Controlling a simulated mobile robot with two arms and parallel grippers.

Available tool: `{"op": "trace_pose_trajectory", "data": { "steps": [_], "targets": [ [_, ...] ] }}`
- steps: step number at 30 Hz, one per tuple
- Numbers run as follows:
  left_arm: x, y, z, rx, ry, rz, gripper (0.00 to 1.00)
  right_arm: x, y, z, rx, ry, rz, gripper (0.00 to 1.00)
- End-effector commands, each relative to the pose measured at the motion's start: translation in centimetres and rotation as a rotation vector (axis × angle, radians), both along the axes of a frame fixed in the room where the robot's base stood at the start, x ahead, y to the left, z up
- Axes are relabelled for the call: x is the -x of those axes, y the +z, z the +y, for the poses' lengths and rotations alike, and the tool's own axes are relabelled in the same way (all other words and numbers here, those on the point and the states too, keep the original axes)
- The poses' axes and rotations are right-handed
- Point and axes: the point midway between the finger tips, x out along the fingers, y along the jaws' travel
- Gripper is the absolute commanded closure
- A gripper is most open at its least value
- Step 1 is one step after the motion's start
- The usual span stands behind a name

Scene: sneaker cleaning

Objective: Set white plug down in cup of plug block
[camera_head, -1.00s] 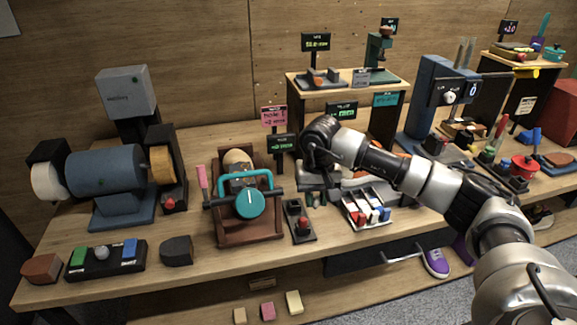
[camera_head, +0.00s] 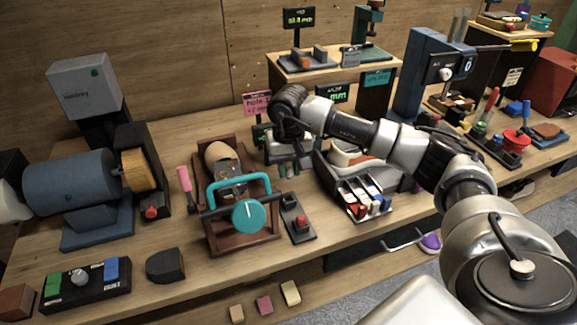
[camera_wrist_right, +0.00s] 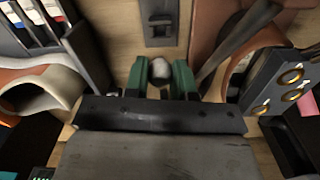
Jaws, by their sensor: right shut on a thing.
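My right gripper (camera_head: 288,169) reaches down over the bench, behind a small black block (camera_head: 297,218) with a red button. In the right wrist view, the green fingers of this gripper (camera_wrist_right: 160,76) are closed around a small whitish plug (camera_wrist_right: 159,69), which shows between their tips. In the head view the plug is too small to make out. The near-looking end of a dark block with a square recess (camera_wrist_right: 159,22) lies beyond the fingertips, apart from them. I cannot tell for sure that it is the plug block, and no plug is seen in it. My left gripper is out of view.
A brown wooden stand (camera_head: 240,240) with a teal handle and dial is left of the gripper. A divided caddy (camera_head: 362,207) with small bottles and a shoe behind it are to the right. A small shelf (camera_head: 330,75) stands behind. Bare bench lies in front of the black block.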

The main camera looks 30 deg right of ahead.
Motion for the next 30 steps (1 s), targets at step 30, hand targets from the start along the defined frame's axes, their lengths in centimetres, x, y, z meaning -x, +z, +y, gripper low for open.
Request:
{"op": "trace_pose_trajectory", "data": {
  "steps": [30],
  "targets": [
    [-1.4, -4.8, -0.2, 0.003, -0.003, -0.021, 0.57, 0.0, -5.8, 0.0, 0.000, 0.000, 0.000, 0.96]
  ]
}}
